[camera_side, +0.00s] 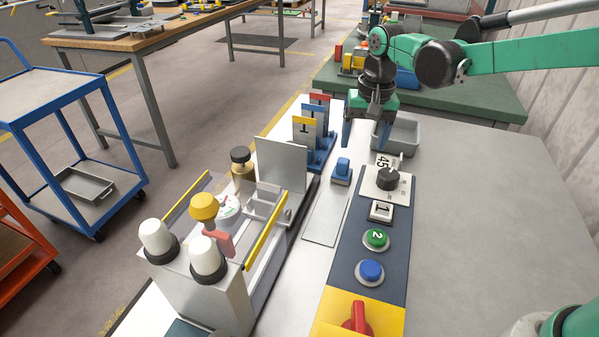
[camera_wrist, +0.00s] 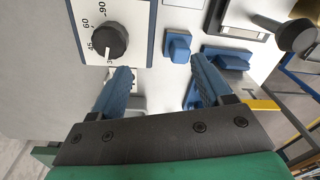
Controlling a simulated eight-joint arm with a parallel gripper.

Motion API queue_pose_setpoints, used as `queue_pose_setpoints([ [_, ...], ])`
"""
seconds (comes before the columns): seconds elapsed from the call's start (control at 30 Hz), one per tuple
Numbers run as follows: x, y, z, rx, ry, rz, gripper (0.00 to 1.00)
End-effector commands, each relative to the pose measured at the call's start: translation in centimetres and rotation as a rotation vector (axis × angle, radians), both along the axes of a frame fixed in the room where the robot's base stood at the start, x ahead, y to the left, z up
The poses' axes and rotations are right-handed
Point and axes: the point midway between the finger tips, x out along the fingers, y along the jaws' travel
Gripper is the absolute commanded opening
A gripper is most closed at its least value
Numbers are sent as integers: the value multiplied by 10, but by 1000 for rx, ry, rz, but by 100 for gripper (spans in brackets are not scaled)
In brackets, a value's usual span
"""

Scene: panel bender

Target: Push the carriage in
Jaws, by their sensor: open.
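My gripper (camera_side: 366,126) is open and empty above the far end of the control strip. In the wrist view its two blue fingers (camera_wrist: 160,72) are spread apart, with the grey surface between them. A small blue block (camera_side: 342,168) stands on the pale machine bed, just beyond a flat light plate; it also shows in the wrist view (camera_wrist: 178,46), ahead of the fingers and not touched. I cannot tell for sure which part is the carriage. An upright grey metal sheet (camera_side: 281,165) stands left of the block and hides part of the machine behind it.
A black dial (camera_side: 387,178), small buttons and a red switch (camera_side: 358,317) line the control strip. Blue holders with upright coloured-top plates (camera_side: 308,130) stand left of my gripper. A grey bin (camera_side: 397,137) sits close on its right. The grey table at right is clear.

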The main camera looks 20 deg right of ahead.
Motion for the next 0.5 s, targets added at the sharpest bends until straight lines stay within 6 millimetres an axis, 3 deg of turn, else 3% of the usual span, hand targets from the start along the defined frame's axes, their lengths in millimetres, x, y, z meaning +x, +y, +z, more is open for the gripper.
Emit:
queue_pose_setpoints([
  [0.03,13,21,5,16,-18,-70,71],
  [0.2,41,82,20,92,-58,-346,71],
  [0.33,48,106,24,128,-66,-463,71],
  [0.5,53,112,9,138,-68,-494,71],
])
